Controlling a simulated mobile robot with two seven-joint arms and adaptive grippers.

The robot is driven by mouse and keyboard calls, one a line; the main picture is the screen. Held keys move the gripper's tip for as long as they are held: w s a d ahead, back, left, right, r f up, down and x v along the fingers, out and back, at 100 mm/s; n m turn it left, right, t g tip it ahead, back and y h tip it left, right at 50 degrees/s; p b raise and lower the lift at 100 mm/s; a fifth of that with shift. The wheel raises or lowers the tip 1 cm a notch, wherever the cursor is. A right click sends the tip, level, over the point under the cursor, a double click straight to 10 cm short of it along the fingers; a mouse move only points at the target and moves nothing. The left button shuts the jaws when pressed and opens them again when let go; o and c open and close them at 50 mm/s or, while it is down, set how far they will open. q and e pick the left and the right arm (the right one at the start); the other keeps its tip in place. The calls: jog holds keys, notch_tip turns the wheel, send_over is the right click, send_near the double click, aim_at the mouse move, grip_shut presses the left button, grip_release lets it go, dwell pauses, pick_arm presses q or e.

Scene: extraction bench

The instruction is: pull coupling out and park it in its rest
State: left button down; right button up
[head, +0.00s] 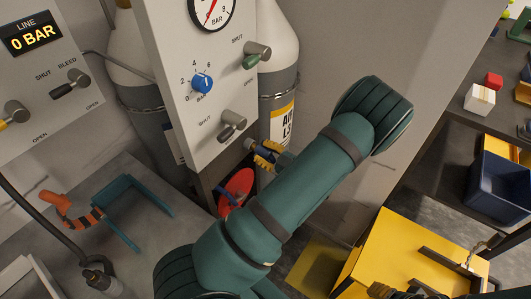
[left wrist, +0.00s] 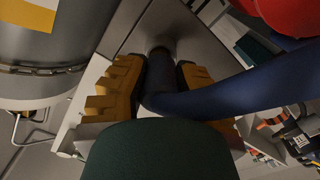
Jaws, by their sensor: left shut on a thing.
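My left gripper (head: 267,157), with yellow ribbed fingers, is beside the lower edge of the white gauge panel in the head view. In the left wrist view my left gripper (left wrist: 160,90) is shut on the dark coupling (left wrist: 160,75), whose far end meets a dark round opening in a grey metal face. I cannot tell whether it is still seated there. A thick dark blue hose (left wrist: 225,97) runs off to the right. A teal bracket (head: 122,238) stands on the grey bench; I cannot tell whether it is the rest. What looks like my right gripper's pad (head: 380,290) shows at the bottom edge.
A red disc (head: 237,186) is close below my left gripper. Grey gas cylinders (head: 281,95) stand behind the panel (head: 170,60). An orange-handled tool (head: 72,212) and black hose lie at left. A yellow surface (head: 385,250) and blue bin (head: 500,190) are at right.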

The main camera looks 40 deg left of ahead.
pick_arm(q)
jog(key=shift+a, duration=0.55)
jog(key=c, duration=0.8)
grip_release()
jog(key=d, duration=0.8)
jog(key=w+d, duration=0.1)
jog(key=d, duration=0.2)
jog(key=shift+w+d, duration=0.1)
jog(key=shift+d, duration=0.3)
